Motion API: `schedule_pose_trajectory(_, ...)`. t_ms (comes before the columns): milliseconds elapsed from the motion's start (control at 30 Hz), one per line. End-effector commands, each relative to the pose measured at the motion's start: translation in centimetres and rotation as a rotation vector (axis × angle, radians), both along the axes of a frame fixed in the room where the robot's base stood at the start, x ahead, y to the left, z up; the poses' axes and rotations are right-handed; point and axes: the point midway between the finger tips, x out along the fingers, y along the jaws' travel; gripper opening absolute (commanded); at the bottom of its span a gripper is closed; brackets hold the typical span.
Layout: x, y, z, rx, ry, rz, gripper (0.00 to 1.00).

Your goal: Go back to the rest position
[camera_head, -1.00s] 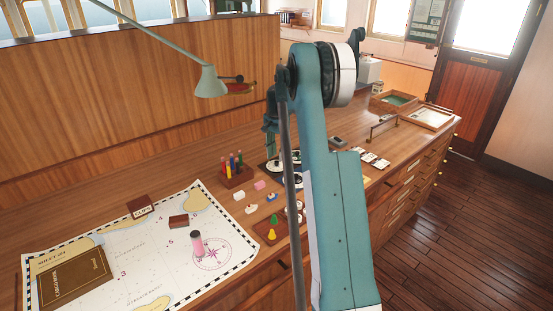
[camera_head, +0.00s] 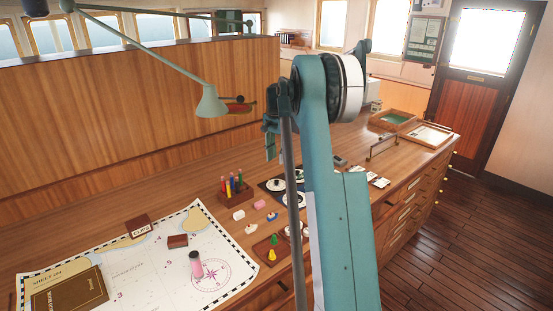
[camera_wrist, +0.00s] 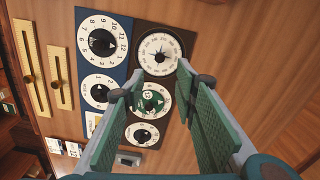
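My gripper (camera_wrist: 163,88) is open and empty in the wrist view, its two green-padded fingers apart. Behind the fingers lies a dark panel (camera_wrist: 178,48) with round dials, one of them a green-faced dial (camera_wrist: 152,100) seen between the fingers. In the head view my gripper (camera_head: 270,140) hangs above the desk, near the dial panels, partly hidden by my own arm. Nothing is held. The exact height above the dials cannot be told.
The wooden desk (camera_head: 165,195) carries a chart (camera_head: 140,270), a pen holder (camera_head: 235,190), small coloured pieces and several trays. A green lamp (camera_head: 211,102) reaches over the desk at the left. A blue dial panel (camera_wrist: 88,60) lies beside the dark one.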

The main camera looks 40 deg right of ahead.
Motion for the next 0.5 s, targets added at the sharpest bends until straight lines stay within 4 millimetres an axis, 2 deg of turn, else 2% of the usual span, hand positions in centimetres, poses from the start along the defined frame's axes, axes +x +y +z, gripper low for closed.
schedule_pose_trajectory(500,-0.03,0.08,0.43,-0.001,-0.008,0.008,0.29)
